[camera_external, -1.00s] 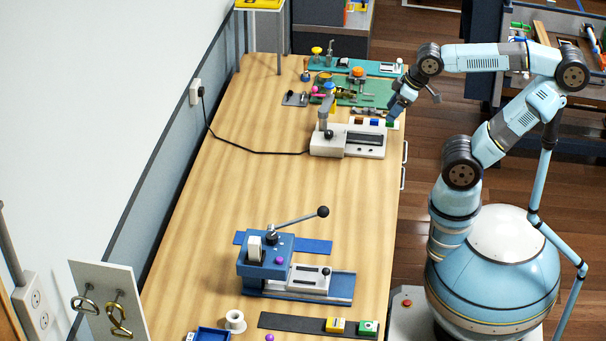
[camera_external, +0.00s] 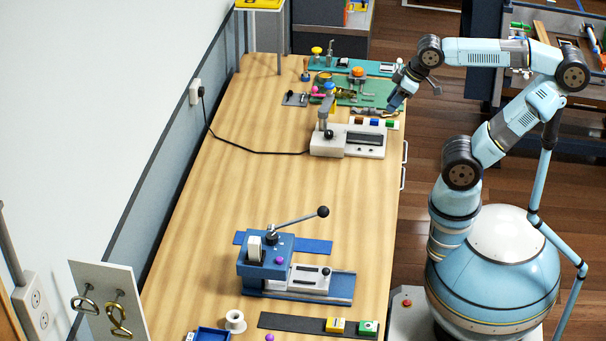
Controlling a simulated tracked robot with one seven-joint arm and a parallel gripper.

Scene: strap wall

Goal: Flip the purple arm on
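No piece that I can clearly tell is a purple arm shows. A small purple knob (camera_external: 279,260) sits on the blue lever machine (camera_external: 262,272) in the front half of the bench. A second purple ball (camera_external: 269,337) lies at the bottom edge of the view. A small magenta piece (camera_external: 314,90) stands among the tools at the far end. My gripper (camera_external: 391,107) is over the far right of the bench, just beyond the row of brown, blue and green blocks (camera_external: 375,122). Its fingers are small and dark, so I cannot tell whether they are open or hold anything.
A white device (camera_external: 328,146) with a grey upright post and a cord stands just nearer than my gripper. A green mat (camera_external: 372,88) with small tools lies beyond. The black-knobbed lever (camera_external: 300,216) sticks up. The middle of the bench (camera_external: 250,185) is clear.

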